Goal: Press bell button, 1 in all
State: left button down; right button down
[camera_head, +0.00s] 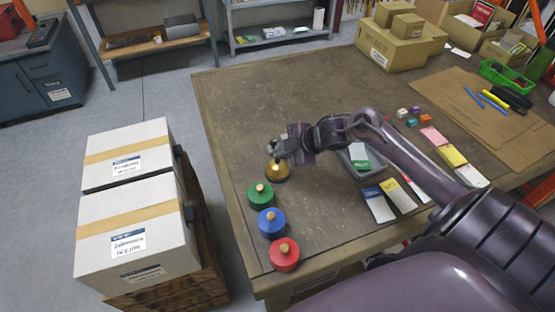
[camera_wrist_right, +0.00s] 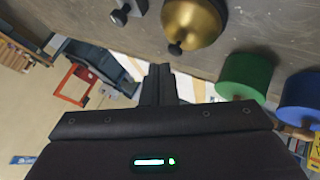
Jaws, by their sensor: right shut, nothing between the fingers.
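A gold bell (camera_head: 277,173) stands near the left edge of the table, just below my right gripper (camera_head: 280,152) in the head view. In the right wrist view the gold bell (camera_wrist_right: 196,18) is at the top, with a small dark knob (camera_wrist_right: 175,48) on it. My right gripper (camera_wrist_right: 160,72) is shut and empty there, its tips short of the knob in the picture. I cannot tell whether they touch the bell. My left gripper is not in view.
Green (camera_head: 261,194), blue (camera_head: 271,223) and red (camera_head: 284,254) round pieces with wooden knobs stand in a row along the table's (camera_head: 235,110) left edge. A grey bin (camera_head: 352,165) and cards lie beside my right arm. White boxes (camera_head: 140,235) stand left of the table.

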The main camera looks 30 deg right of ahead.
dwell(0.3)
jog(key=shift+f, duration=0.4)
jog(key=shift+f+b, duration=0.4)
jog(key=shift+f, duration=0.1)
dwell(0.5)
jog(key=shift+r, duration=0.1)
jog(key=shift+r+p, duration=0.8)
jog(key=shift+p, duration=0.2)
notch_tip(320, 180, up, 5)
jog(key=p, duration=0.5)
